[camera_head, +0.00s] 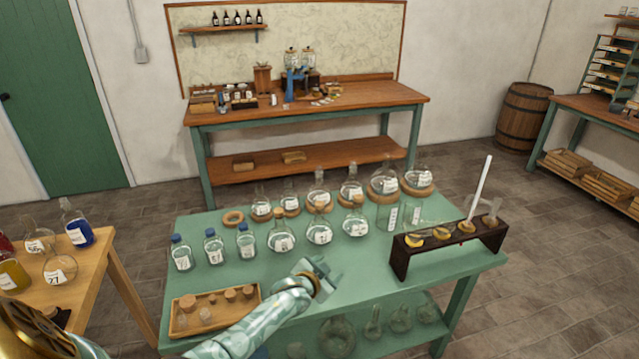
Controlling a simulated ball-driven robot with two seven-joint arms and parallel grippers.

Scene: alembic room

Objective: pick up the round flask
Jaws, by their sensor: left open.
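Several clear round flasks with white labels stand on the green table (215,285). A front row holds a left flask (281,241), a middle flask (319,233) and a right flask (355,225). Behind them more round flasks (384,187) sit on cork rings. I cannot tell which one the task means. My left gripper (322,274) is open and empty, over the table in front of the middle flask and apart from it. My right gripper is not in view.
Blue-capped bottles (213,246) stand left of the flasks. A wooden tray (180,325) with corks lies at the front left, beside my left arm. A dark rack (440,258) with a white rod stands on the right. An empty cork ring (234,217) lies at the back left.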

